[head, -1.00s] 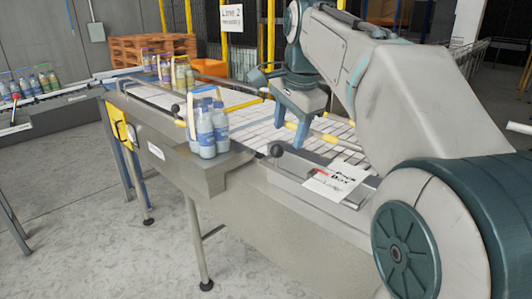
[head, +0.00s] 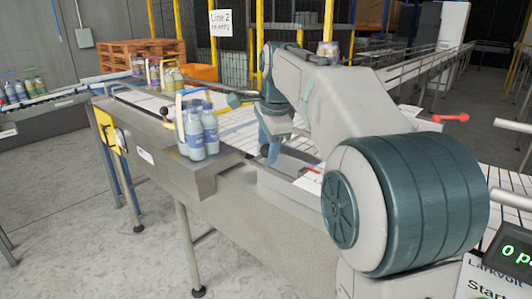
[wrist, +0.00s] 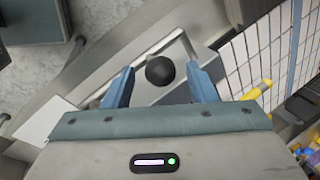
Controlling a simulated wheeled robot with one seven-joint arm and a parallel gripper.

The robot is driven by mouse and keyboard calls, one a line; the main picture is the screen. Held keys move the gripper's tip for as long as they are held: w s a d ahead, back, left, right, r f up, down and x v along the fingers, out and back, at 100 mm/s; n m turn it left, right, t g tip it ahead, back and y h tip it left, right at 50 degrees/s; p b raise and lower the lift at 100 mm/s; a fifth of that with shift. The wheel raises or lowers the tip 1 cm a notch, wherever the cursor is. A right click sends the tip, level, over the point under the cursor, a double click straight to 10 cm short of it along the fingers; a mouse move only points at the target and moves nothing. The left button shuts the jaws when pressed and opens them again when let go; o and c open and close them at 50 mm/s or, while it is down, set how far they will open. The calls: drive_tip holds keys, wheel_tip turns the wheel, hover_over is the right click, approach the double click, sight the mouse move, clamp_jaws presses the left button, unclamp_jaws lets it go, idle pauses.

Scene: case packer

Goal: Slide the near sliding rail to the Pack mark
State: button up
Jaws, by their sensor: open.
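In the wrist view a round black knob (wrist: 160,71) sits between the two blue fingers of my gripper (wrist: 161,76), with a gap on each side. The knob belongs to the near sliding rail, whose pale bar (wrist: 118,88) runs diagonally behind it. In the head view my gripper (head: 270,150) is low over the near side of the conveyor, and the knob is hidden there. A white card with red, the Pack mark (head: 310,181), is mostly hidden behind my arm. A white card (wrist: 42,118) also shows at left in the wrist view.
Blue-labelled bottles (head: 197,132) stand on the near ledge, left of my gripper. More bottle packs (head: 155,73) stand farther back on the conveyor. The white belt (head: 235,119) lies beyond the rail. A yellow bar (wrist: 258,90) shows right of my gripper.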

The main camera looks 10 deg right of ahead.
drive_tip(key=shift+x, duration=1.25)
